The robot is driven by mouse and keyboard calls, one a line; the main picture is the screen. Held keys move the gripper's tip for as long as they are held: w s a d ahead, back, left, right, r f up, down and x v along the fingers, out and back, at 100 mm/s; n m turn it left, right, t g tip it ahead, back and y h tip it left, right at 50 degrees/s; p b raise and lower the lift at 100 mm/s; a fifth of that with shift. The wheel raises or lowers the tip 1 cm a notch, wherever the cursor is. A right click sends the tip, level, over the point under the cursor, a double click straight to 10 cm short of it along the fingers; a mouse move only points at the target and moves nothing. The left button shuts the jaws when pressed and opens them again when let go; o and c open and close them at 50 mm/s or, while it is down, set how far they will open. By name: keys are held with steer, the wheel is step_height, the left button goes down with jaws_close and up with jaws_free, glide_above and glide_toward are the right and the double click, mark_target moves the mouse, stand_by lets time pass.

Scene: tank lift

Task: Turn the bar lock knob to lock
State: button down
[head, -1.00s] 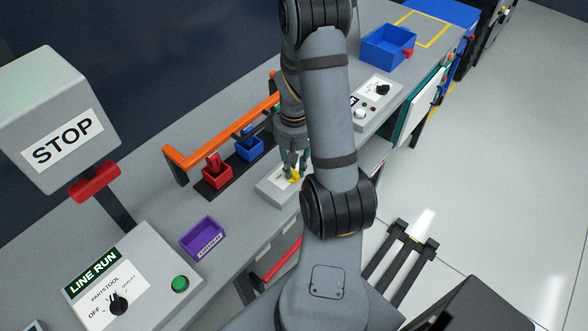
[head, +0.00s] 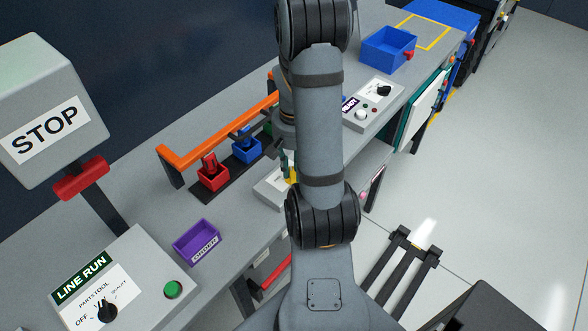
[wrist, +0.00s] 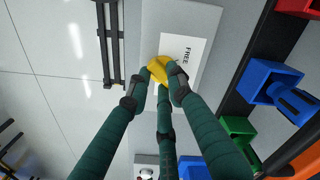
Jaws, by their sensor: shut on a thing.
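The bar lock knob is yellow (wrist: 157,68) and sits on a grey box (wrist: 178,17) with a white label reading FREE (wrist: 185,52) in the wrist view. My gripper (wrist: 160,76) has green fingers with dark joints, and they are closed around the knob. In the head view the grey box (head: 266,192) stands on the bench, and a bit of the yellow knob (head: 292,175) shows beside my arm. My arm hides most of the gripper there. An orange bar (head: 222,130) runs along the bench behind the box.
Red (head: 213,180) and blue (head: 247,152) bins stand on a dark strip near the bar. A purple tray (head: 197,243) and the LINE RUN panel (head: 130,270) lie to the left. Another control box (head: 372,105) stands to the right. Open floor lies right of the bench.

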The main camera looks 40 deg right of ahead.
stand_by(0.3)
steer(key=c, duration=1.6)
jaws_free()
steer(key=shift+o, duration=0.3)
step_height(320, 180, up, 12)
steer(key=shift+f, duration=0.1)
step_height(320, 180, down, 12)
steer(key=shift+r, duration=0.1)
